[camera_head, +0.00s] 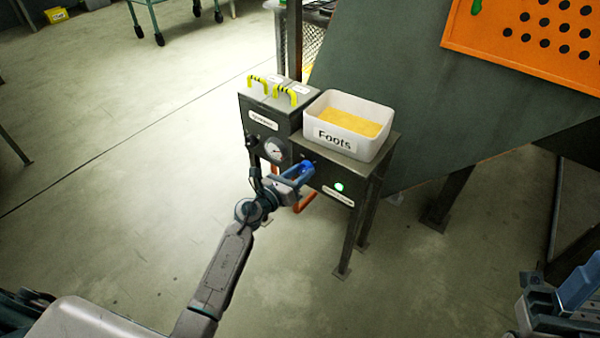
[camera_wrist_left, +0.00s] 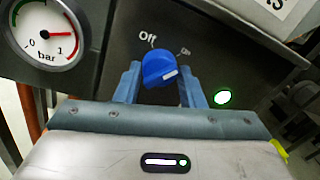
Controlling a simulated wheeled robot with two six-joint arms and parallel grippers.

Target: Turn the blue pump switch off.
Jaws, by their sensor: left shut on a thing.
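The blue pump switch (camera_head: 306,170) is a round knob on the front of the dark cabinet, and it shows closer in the left wrist view (camera_wrist_left: 158,66). Its white mark sits on the lower right of the knob's face. "Off" is printed above it and a second, smaller label to its upper right. My left gripper (camera_head: 296,174) is shut on the switch, one blue finger on each side. A green lamp (camera_head: 339,187) beside the switch is lit. My right gripper (camera_head: 568,290) is partly in view at the lower right edge, away from the cabinet.
A white "Foots" bin (camera_head: 345,143) with yellow contents stands on the cabinet (camera_head: 352,160). A pressure gauge (camera_head: 275,149) is close to my left gripper. An orange pipe (camera_head: 304,204) runs below. The floor in front is clear.

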